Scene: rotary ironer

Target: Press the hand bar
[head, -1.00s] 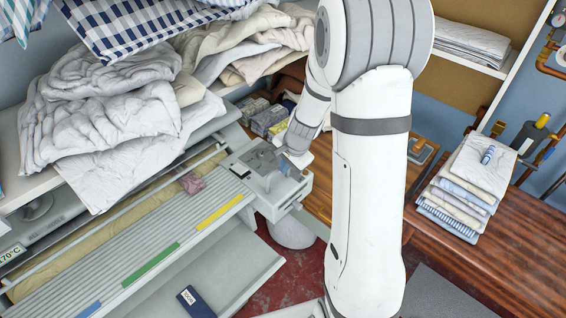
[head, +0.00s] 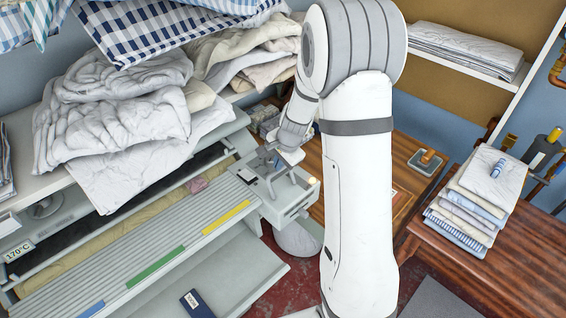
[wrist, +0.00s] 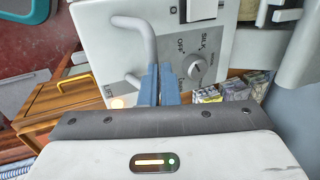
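The ironer's control box (head: 300,196) stands at the right end of the grey ridged feed board (head: 150,250). A bent grey bar (wrist: 150,42), apparently the hand bar, rises from the box's face in the wrist view. It also shows on the box in the head view (head: 268,180). My gripper (wrist: 159,88) has its two blue fingers close together, with no clear gap between them. They are right at the bar's lower end and overlap it in the picture. I cannot tell whether they touch it. The fingertips partly hide the panel markings.
A dial (wrist: 196,71) marked OFF and SILK sits right of the fingers. A small lamp (wrist: 118,102) glows near the LIFT marking. White bedding (head: 120,120) is heaped on the shelf above the roll. Folded linen (head: 480,195) is stacked on the wooden table at right.

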